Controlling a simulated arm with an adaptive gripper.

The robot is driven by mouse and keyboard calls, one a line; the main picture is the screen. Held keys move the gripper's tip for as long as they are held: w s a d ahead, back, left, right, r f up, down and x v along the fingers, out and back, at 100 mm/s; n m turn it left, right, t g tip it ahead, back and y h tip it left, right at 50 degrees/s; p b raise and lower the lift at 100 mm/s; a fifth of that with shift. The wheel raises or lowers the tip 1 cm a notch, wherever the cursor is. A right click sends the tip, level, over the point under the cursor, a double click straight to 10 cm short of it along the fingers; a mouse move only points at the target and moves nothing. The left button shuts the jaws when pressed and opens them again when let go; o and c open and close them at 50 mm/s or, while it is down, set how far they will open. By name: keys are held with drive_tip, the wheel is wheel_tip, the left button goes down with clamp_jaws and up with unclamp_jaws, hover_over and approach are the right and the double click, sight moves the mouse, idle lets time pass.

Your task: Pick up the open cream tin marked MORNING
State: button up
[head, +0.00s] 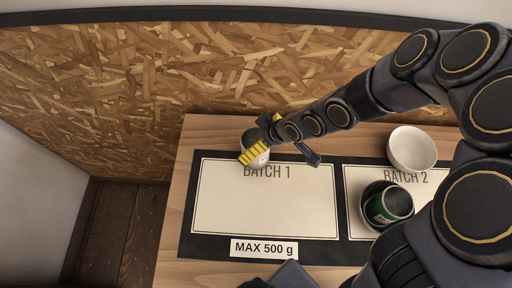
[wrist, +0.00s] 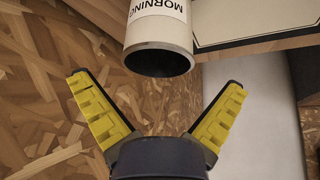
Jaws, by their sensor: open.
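The open cream tin (wrist: 158,30) marked MORNING shows at the top of the wrist view, with its dark open mouth facing me. In the head view the cream tin (head: 256,158) stands at the back edge of the BATCH 1 field, partly hidden by my gripper (head: 254,150). In the wrist view my gripper (wrist: 158,105) has its yellow fingers spread wide with nothing between them. The tin lies beyond the fingertips, roughly centred between them. I cannot tell from the head view whether the fingers touch it.
The BATCH 1 field (head: 265,210) is otherwise clear. A MAX 500 g label (head: 264,248) lies in front. A chipboard wall (head: 180,80) rises behind the table.

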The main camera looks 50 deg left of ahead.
sight(246, 145)
drive_tip(key=x, duration=0.5)
drive_tip(key=shift+w+d, duration=0.1)
drive_tip(key=shift+w, duration=0.05)
drive_tip(key=c, duration=1)
